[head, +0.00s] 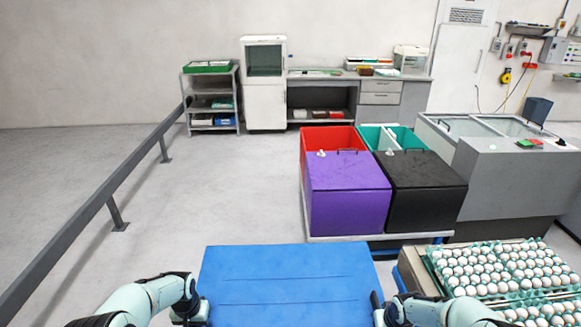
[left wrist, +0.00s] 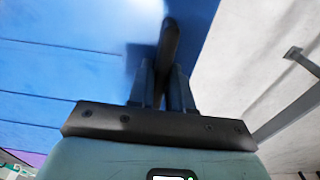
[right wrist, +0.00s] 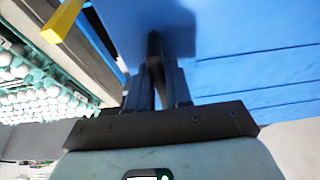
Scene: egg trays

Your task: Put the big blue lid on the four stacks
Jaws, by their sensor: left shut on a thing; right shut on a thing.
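The big blue lid (head: 287,280) is held level in front of me at the bottom middle of the head view. My left gripper (head: 190,312) is at its left edge and my right gripper (head: 379,310) at its right edge. In the left wrist view the gripper (left wrist: 163,82) is shut on a dark handle on the lid (left wrist: 70,60). In the right wrist view the other gripper (right wrist: 156,82) is shut on a similar dark handle on the lid (right wrist: 250,70). Stacks of teal trays with white eggs (head: 505,268) stand right of the lid; their lower parts are hidden.
A purple box (head: 347,190), a black box (head: 425,195), a red bin (head: 325,137) and a green bin (head: 405,135) stand ahead on a pallet. A grey rail (head: 90,210) runs along the left. A yellow bar (right wrist: 62,20) is near my right gripper. Floor left of the boxes is clear.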

